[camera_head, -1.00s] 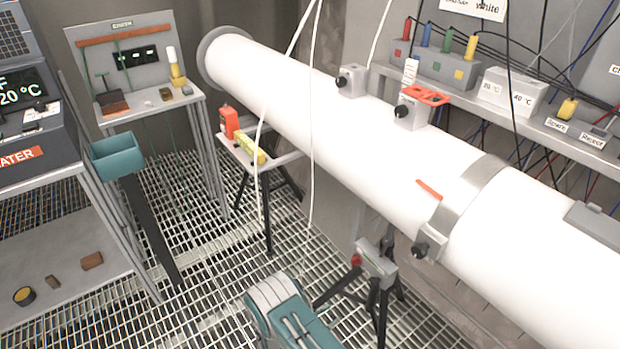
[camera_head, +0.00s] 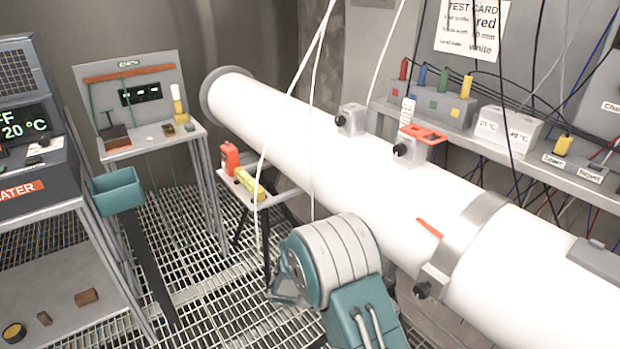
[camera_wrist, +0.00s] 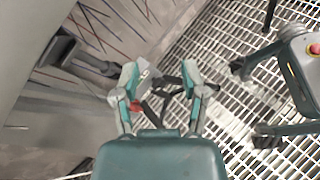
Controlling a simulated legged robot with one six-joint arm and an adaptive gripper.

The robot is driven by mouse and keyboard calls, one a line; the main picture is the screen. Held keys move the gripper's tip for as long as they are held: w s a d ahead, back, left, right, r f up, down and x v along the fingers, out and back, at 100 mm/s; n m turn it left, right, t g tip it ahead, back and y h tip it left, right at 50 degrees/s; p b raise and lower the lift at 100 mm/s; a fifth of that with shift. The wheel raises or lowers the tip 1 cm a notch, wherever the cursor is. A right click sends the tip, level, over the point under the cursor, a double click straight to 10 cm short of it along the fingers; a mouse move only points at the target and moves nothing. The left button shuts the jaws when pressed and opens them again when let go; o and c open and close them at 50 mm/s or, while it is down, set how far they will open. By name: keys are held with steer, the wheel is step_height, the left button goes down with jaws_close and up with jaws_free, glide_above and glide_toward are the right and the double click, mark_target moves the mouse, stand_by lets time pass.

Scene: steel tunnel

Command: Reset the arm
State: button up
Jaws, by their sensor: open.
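My arm (camera_head: 345,265), teal and pale grey, is folded up in the lower middle of the head view, in front of the large white pipe (camera_head: 310,140). My gripper (camera_wrist: 162,84) shows in the wrist view with its two teal and grey fingers spread apart. Nothing is held between them. Below and beyond the fingers are dark stand legs (camera_wrist: 165,92) and the grating floor. In the head view my gripper is mostly hidden by the arm.
A heater bench (camera_head: 60,280) stands at the left, with a teal bin (camera_head: 117,190) beside it. A small stand carries a red item (camera_head: 229,158) and a yellow item (camera_head: 250,184). A shelf of coloured plugs (camera_head: 445,100) runs behind the pipe. Grating floor (camera_head: 205,285) is open between.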

steer(key=s+d+r+m+g+y, duration=0.1)
steer(key=s+d+r+m+y, duration=0.15)
steer(key=s+r+m, duration=0.4)
steer(key=s+d+r+m+y, duration=0.1)
steer(key=s+d+r+y, duration=0.2)
steer(key=r, duration=0.7)
steer(key=s+a+r+m+t+y, duration=0.1)
steer(key=s+r+m+t+y, duration=0.5)
steer(key=s+r, duration=0.4)
steer(key=shift+s+a+y, duration=0.25)
steer(key=shift+s+y, duration=0.5)
steer(key=shift+s, duration=1.05)
